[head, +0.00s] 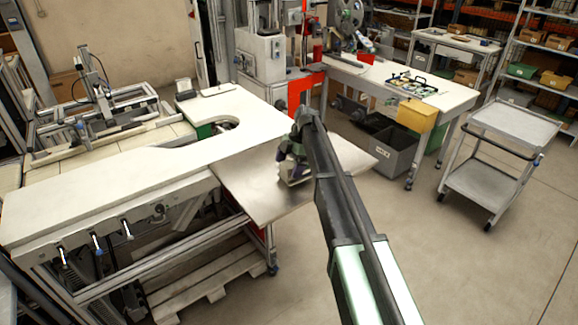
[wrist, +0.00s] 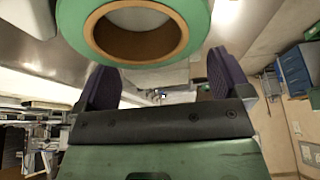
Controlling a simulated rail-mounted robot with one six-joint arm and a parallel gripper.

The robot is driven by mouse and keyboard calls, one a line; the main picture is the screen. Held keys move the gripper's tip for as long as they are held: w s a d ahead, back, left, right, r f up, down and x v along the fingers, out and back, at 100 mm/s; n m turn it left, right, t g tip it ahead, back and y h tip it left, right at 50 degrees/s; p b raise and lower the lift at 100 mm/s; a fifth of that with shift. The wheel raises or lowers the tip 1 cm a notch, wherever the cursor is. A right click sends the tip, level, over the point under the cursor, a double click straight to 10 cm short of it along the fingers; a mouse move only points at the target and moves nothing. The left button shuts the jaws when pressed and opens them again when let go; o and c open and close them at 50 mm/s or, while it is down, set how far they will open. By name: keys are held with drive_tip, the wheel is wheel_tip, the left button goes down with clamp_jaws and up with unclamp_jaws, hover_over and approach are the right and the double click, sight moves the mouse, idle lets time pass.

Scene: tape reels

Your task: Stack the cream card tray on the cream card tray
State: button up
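My gripper (head: 291,170) is low over the steel table plate in the head view, partly behind my arm. In the wrist view its two purple fingers (wrist: 163,80) stand wide apart, with an empty gap between them. I cannot clearly make out either cream card tray.
The steel plate (head: 248,192) adjoins a long cream bench (head: 100,190) on the left. A flat pale panel (head: 218,90) lies at the bench's far end. A white worktable with a yellow bin (head: 416,115) and a grey trolley (head: 515,123) stand to the right, with open floor in front.

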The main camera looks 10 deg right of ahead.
drive_tip(key=shift+r, duration=0.1)
drive_tip(key=shift+r+p, duration=0.35)
drive_tip(key=shift+p, duration=0.1)
drive_tip(key=p+v, duration=1.1)
drive_tip(key=v, duration=0.1)
drive_tip(key=s+a+m+h, duration=0.1)
drive_tip(key=s+m, duration=0.6)
drive_tip(key=s, duration=0.4)
drive_tip(key=s+a+f+m+t+h, duration=0.1)
drive_tip(key=s+m, duration=0.6)
drive_tip(key=s, duration=0.5)
drive_tip(key=s+a+f+m+h, duration=0.1)
drive_tip(key=s+a+m+h, duration=0.1)
drive_tip(key=s+m, duration=0.6)
drive_tip(key=shift+s+a+t, duration=0.1)
drive_tip(key=shift+s+t, duration=0.2)
drive_tip(key=shift+s, duration=1.55)
